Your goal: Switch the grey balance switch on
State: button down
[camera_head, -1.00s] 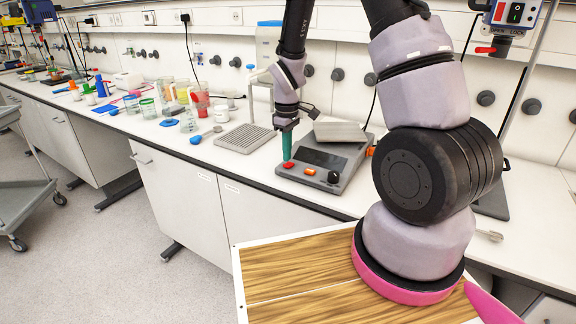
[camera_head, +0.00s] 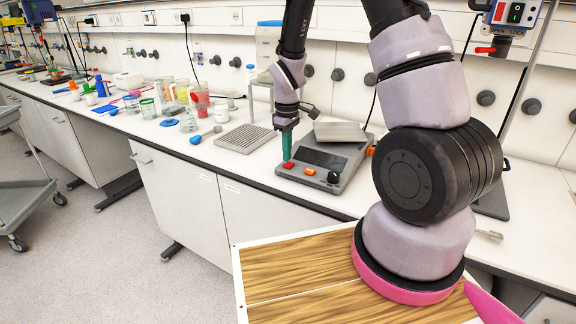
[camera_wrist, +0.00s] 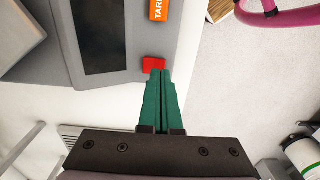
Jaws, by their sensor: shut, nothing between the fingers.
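The grey balance (camera_head: 328,158) stands on the white bench, with a dark display (camera_head: 318,158), a black knob (camera_head: 333,177), orange buttons and a red switch (camera_head: 288,165) at its front left corner. In the wrist view the red switch (camera_wrist: 153,63) sits beside the display (camera_wrist: 103,37), near an orange button marked TAR (camera_wrist: 158,9). My gripper (camera_wrist: 158,75) has green fingers, shut together and empty, with their tips at the red switch, partly covering it. It also shows in the head view (camera_head: 287,158), pointing down at the switch. I cannot tell whether the tips press it.
A grey perforated rack (camera_head: 244,139) lies left of the balance. Farther left are a blue-ended spoon (camera_head: 205,135), several jars and beakers (camera_head: 200,98). A blue-capped container (camera_head: 268,45) stands behind my arm. The bench's front edge runs close before the balance.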

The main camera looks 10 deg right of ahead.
jog(key=shift+f, duration=0.9)
dwell(0.8)
jog(key=shift+r, duration=3.55)
notch_tip(320, 180, up, 17)
jog(key=m+t+y, duration=0.1)
jog(key=m+t, duration=0.2)
jog(key=m, duration=0.3)
send_over(287, 164)
jog(key=s+d, duration=0.4)
jog(key=s, duration=0.2)
jog(key=s+d+r+m+t+y, duration=0.1)
jog(key=s+r+m+t, duration=0.3)
jog(key=s+r+m, duration=0.3)
jog(key=shift+s+d+r, duration=0.4)
jog(key=shift+s+r, duration=1.85)
jog(key=shift+s, duration=1)
